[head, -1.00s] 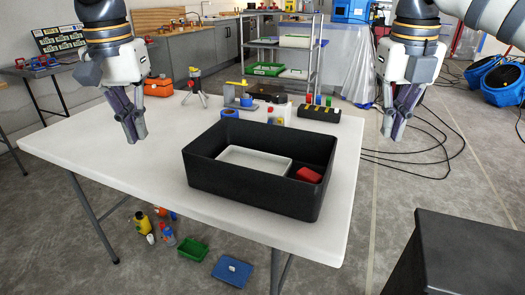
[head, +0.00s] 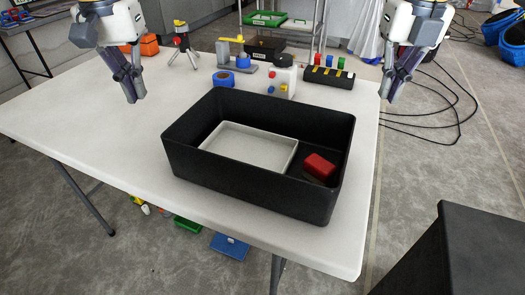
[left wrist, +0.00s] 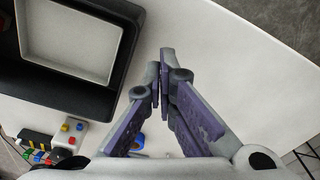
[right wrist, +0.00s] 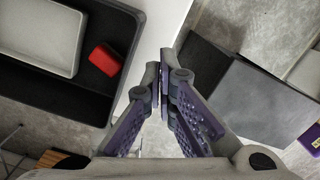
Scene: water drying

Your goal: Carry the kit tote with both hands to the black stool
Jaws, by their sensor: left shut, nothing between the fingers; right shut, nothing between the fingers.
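The kit tote (head: 250,188), a black open box, stands on the white table near its front right part. Inside it lie a pale tray (head: 248,147) and a red block (head: 319,167). The tote also shows in the left wrist view (left wrist: 100,98) and the right wrist view (right wrist: 92,102). My left gripper (head: 133,98) is shut and empty, above the table left of the tote. My right gripper (head: 388,95) is shut and empty, right of the tote and past the table edge. The black stool (head: 470,250) stands at the lower right; only part shows.
On the white table (head: 70,125), behind the tote, are a blue tape roll (head: 223,79), a white box with coloured knobs (head: 268,80) and a striped black block (head: 328,77). Cables (head: 440,120) lie on the floor at right. The table's left side is clear.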

